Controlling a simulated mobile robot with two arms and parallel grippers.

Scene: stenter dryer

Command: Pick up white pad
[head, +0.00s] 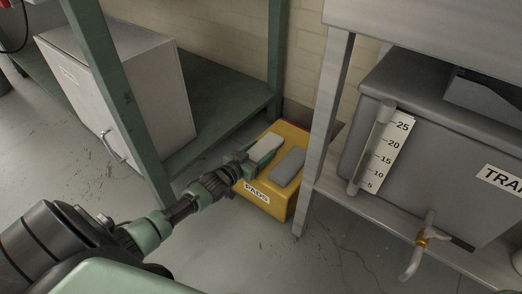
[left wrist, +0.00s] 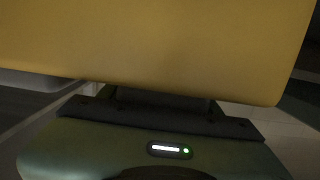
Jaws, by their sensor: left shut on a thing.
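A yellow box (head: 268,203) labelled PADS stands on the floor between the green frame and the grey bench. A white pad (head: 266,148) is at its top left, and a grey pad (head: 288,166) lies beside it on the right. My left gripper (head: 258,157) reaches in from the left and is shut on the white pad at the box top. I cannot tell whether the pad is clear of the box. In the left wrist view, the yellow box (left wrist: 160,45) fills the upper part and hides the fingertips and the pad. My right gripper is not in view.
A green post (head: 122,110) and low green shelf (head: 225,122) stand left of the box, with a white cabinet (head: 125,95) on the shelf. A grey bench leg (head: 322,135) is close on the right. A grey tank (head: 430,150) with a tap (head: 424,242) is further right.

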